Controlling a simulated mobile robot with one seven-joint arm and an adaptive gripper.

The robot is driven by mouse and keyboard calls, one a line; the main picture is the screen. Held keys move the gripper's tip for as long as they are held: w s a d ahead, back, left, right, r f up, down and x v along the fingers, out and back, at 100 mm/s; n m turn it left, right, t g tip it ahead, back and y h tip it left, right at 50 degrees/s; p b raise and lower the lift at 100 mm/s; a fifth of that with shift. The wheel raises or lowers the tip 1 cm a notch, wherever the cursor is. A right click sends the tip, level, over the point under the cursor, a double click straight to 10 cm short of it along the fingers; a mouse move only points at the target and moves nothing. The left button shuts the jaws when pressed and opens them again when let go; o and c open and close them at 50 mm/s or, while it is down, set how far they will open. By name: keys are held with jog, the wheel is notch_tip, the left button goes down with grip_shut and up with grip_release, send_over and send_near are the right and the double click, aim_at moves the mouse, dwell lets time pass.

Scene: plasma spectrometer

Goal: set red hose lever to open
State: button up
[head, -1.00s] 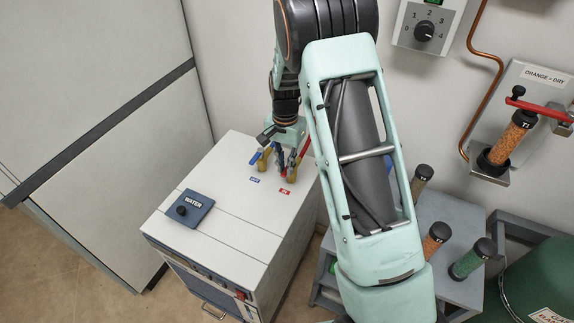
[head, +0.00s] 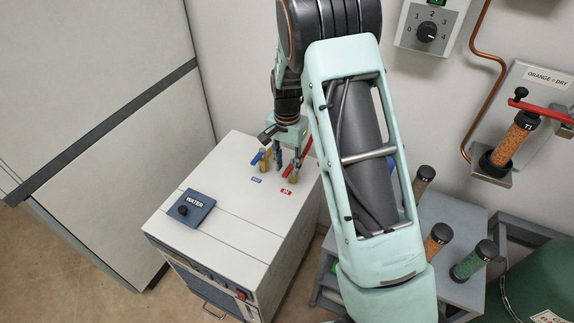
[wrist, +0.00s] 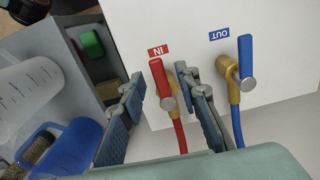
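The red lever (wrist: 157,80) sits on a brass valve beside the red IN label (wrist: 158,51). It points up in the wrist view, roughly in line with the red hose (wrist: 181,138) below. In the head view part of the red lever (head: 307,147) shows beside my fingers. My gripper (wrist: 160,82) is open, with one finger on each side of the red lever in the wrist view. I see no clear contact, and the depth is hard to judge. My gripper (head: 284,157) is over the cabinet's back end in the head view, partly hiding the valves.
The blue lever (wrist: 245,56) on its brass valve stands right of my fingers, by the OUT label (wrist: 219,34). The white cabinet (head: 235,220) carries a WATER switch (head: 195,208). A grey bench (head: 455,213) with capped tubes stands to the right.

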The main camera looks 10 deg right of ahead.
aim_at(287, 170)
notch_tip(287, 170, up, 12)
jog(key=shift+f, duration=0.15)
dwell(0.5)
